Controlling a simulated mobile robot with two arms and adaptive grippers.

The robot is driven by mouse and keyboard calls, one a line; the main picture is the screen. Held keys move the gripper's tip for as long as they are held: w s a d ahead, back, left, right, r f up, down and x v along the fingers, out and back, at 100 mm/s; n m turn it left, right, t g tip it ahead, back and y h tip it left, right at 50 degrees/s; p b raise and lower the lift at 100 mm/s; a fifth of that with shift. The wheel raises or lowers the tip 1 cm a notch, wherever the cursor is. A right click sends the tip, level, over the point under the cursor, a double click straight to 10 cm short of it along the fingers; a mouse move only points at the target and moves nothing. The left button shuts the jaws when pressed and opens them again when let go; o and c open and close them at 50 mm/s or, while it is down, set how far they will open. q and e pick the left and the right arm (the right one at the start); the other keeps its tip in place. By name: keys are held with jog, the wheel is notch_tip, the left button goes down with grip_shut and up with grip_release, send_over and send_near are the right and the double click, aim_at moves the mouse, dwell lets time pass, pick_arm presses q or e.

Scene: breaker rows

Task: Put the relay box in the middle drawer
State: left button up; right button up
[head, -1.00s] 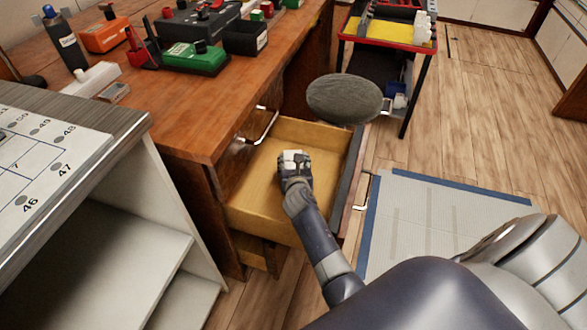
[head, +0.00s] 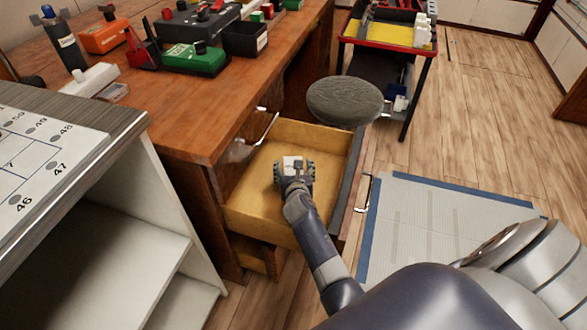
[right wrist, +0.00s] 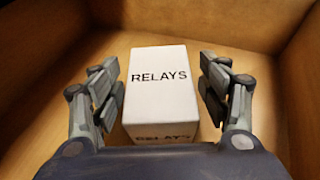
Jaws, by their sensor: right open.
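The relay box (right wrist: 160,95) is white with "RELAYS" printed on it. In the right wrist view it stands inside the wooden drawer, between the two fingers of my right gripper (right wrist: 160,92), with a gap on each side. In the head view the box (head: 292,163) shows as a small white shape over the drawer floor. My right gripper (head: 294,173) is open and down inside the drawer. The open drawer (head: 250,198) is pulled out of the wooden desk; a lower drawer (head: 250,262) shows partly below it. My left gripper is not in view.
A round grey stool (head: 345,101) stands close behind the drawer. A grey cabinet (head: 150,225) with open shelves is at the left. The desk top (head: 190,115) holds several tools and boxes. A red-rimmed cart (head: 390,40) stands at the back.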

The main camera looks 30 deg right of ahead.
aim_at(294, 172)
jog(key=shift+r, duration=0.1)
jog(key=shift+r, duration=0.2)
jog(key=p+v, duration=0.2)
jog(key=v, duration=0.1)
jog(key=p+v, duration=0.1)
jog(key=v, duration=0.2)
jog(key=shift+s+a, duration=0.1)
jog(key=shift+s, duration=0.15)
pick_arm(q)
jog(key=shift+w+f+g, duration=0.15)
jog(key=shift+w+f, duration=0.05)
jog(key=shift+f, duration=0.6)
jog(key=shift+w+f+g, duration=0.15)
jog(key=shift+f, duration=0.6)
pick_arm(e)
jog(key=shift+s+a+r, duration=0.15)
jog(key=shift+s+a, duration=0.1)
jog(key=shift+s, duration=0.15)
